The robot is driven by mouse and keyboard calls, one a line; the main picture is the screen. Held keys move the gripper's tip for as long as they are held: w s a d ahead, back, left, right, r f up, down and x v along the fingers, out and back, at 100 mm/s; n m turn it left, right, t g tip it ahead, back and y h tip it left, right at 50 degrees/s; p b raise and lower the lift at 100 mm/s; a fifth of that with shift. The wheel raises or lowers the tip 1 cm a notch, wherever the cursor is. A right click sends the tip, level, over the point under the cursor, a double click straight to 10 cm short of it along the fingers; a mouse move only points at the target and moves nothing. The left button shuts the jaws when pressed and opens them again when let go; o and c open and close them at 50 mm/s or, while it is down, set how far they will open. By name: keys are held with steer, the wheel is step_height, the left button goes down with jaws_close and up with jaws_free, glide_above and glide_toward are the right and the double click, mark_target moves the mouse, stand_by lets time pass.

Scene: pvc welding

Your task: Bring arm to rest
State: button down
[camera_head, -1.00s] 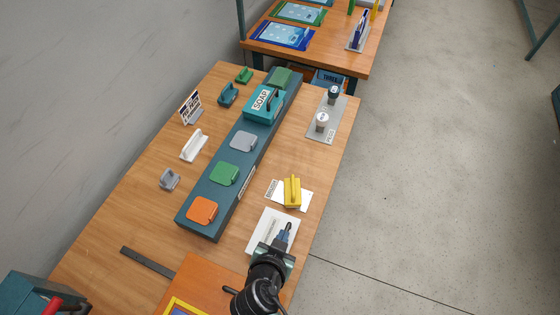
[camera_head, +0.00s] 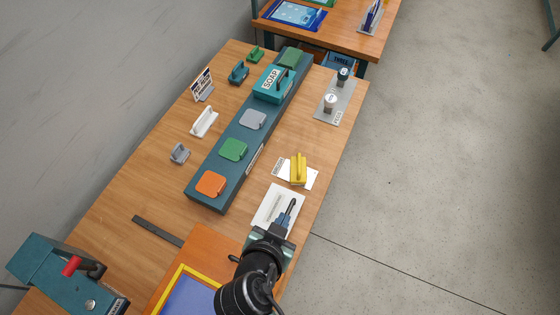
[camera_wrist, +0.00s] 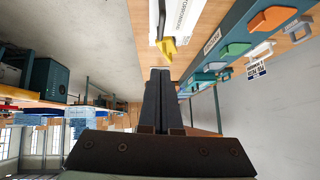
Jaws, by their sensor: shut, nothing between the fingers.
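My gripper (camera_head: 290,215) is shut and empty. In the head view it is at the table's near right part, in front of or over a white card (camera_head: 270,205); I cannot tell its height. In the wrist view its two dark fingers (camera_wrist: 158,98) lie together, pointing forward. My arm comes in from the bottom of the head view. The wooden table (camera_head: 130,195) is under it.
A long teal rack (camera_head: 208,172) with coloured blocks and a SOAP box (camera_head: 270,84) runs along the table. A yellow piece (camera_head: 298,169) lies just beyond the gripper. A teal machine with a red knob (camera_head: 71,266) stands at lower left. Floor at right is clear.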

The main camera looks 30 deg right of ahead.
steer(key=v, duration=0.2)
steer(key=shift+s+a+r, duration=0.1)
steer(key=shift+s+r, duration=0.1)
steer(key=w+a+r+n+t+y, duration=0.1)
steer(key=w+a+r+n+t, duration=0.15)
steer(key=w+r+t, duration=0.8)
steer(key=w+a+r+n+g+y, duration=0.1)
steer(key=w+a+r+n, duration=0.35)
steer(key=r, duration=1.25)
steer(key=s+a+r+n+t+y, duration=0.1)
steer(key=r+t, duration=0.3)
steer(key=r, duration=0.7)
steer(key=s+r+n+t+y, duration=0.1)
steer(key=s+r+t+y, duration=0.1)
steer(key=r, duration=0.9)
steer(key=s+a+r+n+t+y, duration=0.1)
steer(key=s+r+t, duration=0.3)
steer(key=r, duration=0.8)
steer(key=shift+a+n+t, duration=0.35)
steer(key=shift+n+t, duration=0.05)
steer(key=shift+t, duration=0.45)
steer(key=shift+s+r, duration=0.1)
